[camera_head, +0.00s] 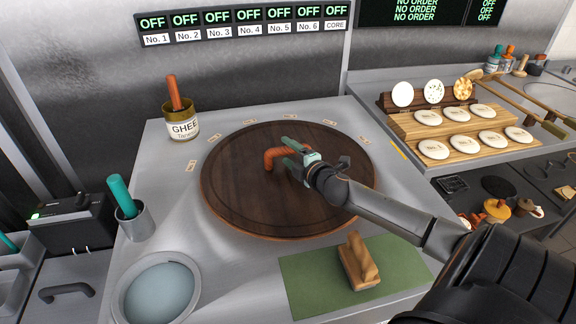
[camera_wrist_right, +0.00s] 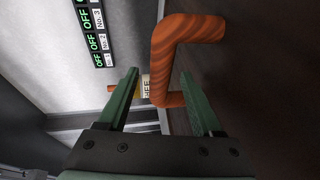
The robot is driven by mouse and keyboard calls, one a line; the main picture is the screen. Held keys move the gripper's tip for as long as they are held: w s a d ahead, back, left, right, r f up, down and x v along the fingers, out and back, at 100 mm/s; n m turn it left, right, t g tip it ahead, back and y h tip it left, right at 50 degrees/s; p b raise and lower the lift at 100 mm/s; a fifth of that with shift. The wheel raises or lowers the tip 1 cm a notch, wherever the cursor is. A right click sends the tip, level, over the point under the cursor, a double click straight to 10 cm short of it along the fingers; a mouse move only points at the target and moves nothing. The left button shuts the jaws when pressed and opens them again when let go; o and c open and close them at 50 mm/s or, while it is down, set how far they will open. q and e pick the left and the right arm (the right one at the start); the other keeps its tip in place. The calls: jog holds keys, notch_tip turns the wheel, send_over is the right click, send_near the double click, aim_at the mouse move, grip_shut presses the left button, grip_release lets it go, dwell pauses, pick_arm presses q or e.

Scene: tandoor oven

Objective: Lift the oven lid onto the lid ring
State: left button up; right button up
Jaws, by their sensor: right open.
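The oven lid (camera_head: 240,205) is a large round dark brown wooden disc lying flat on the steel counter. Its orange-brown bent handle (camera_head: 270,158) stands up near its middle. My right gripper (camera_head: 285,153) is open at the handle, its green fingers just above the lid. In the right wrist view, the handle (camera_wrist_right: 180,48) rises between and beyond the two finger tips (camera_wrist_right: 163,75). I cannot tell whether the fingers touch it. I cannot identify the lid ring in these views. My left gripper is not in view.
A ghee pot (camera_head: 181,124) stands behind the lid at left. A steel cup (camera_head: 135,222) and a water bowl (camera_head: 158,290) are at front left. A green mat (camera_head: 310,285) with a wooden piece (camera_head: 358,262) lies in front. A wooden rack (camera_head: 450,145) with discs is at right.

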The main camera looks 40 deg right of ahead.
aim_at(280, 159)
jog(key=shift+x, duration=2.5)
jog(key=shift+c, duration=0.2)
grip_shut()
jog(key=shift+r, duration=0.25)
